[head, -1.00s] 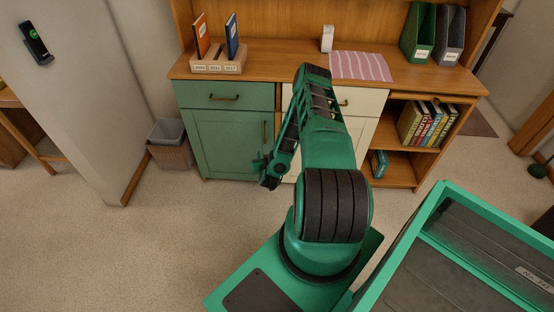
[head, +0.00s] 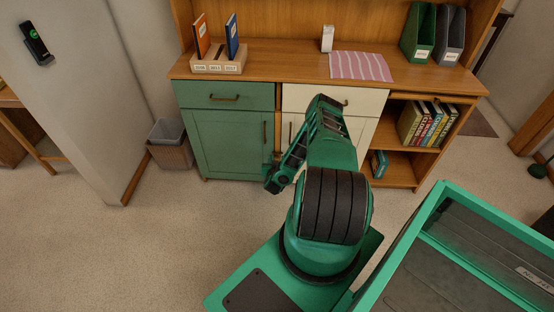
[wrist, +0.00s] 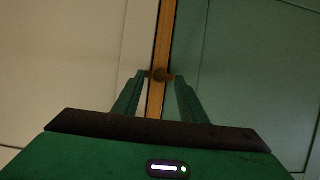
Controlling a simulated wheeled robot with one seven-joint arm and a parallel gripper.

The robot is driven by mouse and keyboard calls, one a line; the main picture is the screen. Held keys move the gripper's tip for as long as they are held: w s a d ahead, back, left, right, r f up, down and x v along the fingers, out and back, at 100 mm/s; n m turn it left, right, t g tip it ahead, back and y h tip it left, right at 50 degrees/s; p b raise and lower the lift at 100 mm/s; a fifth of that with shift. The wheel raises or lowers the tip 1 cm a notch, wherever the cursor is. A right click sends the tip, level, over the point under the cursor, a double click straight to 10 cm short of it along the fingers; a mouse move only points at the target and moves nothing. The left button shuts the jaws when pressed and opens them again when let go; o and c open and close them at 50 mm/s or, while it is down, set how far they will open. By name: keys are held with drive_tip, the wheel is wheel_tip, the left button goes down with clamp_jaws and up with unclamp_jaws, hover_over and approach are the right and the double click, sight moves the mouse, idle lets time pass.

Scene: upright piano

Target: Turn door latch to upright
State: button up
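The door latch (wrist: 159,75) is a small dark brown piece with a round middle on the wooden strip between the two cabinet doors. It seems to lie crosswise to the strip, but the wrist view is dim. My gripper (wrist: 158,77) has its fingers apart, one tip on each side of the latch; I cannot tell whether they touch it. In the head view my gripper (head: 271,161) is low in front of the seam between the green door (head: 228,143) and the cream door (head: 296,127), and the latch cannot be made out there.
The cream door is at left in the wrist view, the green door at right. Vertical handles (head: 264,132) stand near the seam. A waste bin (head: 170,146) is left of the cabinet. Open shelves with books (head: 425,123) are at right. Carpet in front is free.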

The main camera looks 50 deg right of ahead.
drive_tip(key=shift+x, duration=0.9)
